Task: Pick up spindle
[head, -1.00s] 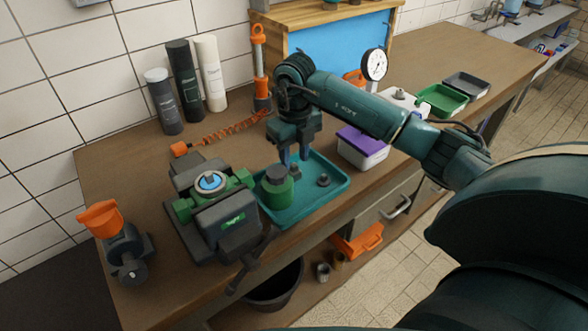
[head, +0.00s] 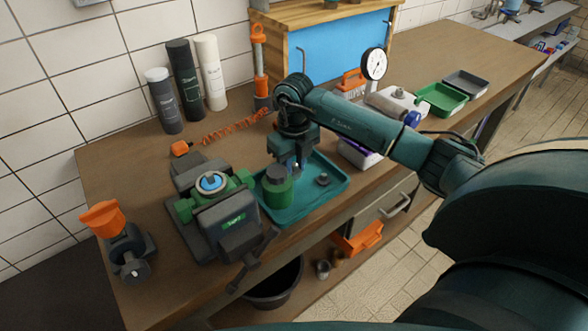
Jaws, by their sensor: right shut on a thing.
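My right gripper (head: 296,168) reaches down over the teal tray (head: 312,205), just behind a green cylinder with a dark grey top (head: 277,187). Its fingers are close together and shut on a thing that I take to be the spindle. The fingers and the green cylinder hide most of it, so its shape does not show. A small dark round part (head: 322,180) lies in the tray to the right of the fingers, apart from them. My left gripper is not in view.
A grey and green vise (head: 222,215) stands left of the tray. An orange-topped device (head: 118,235) is at the front left corner. Bottles (head: 186,82) stand by the wall. A dial gauge (head: 374,64) and a white box (head: 395,102) are beyond my arm. Green and grey trays (head: 441,98) sit further right.

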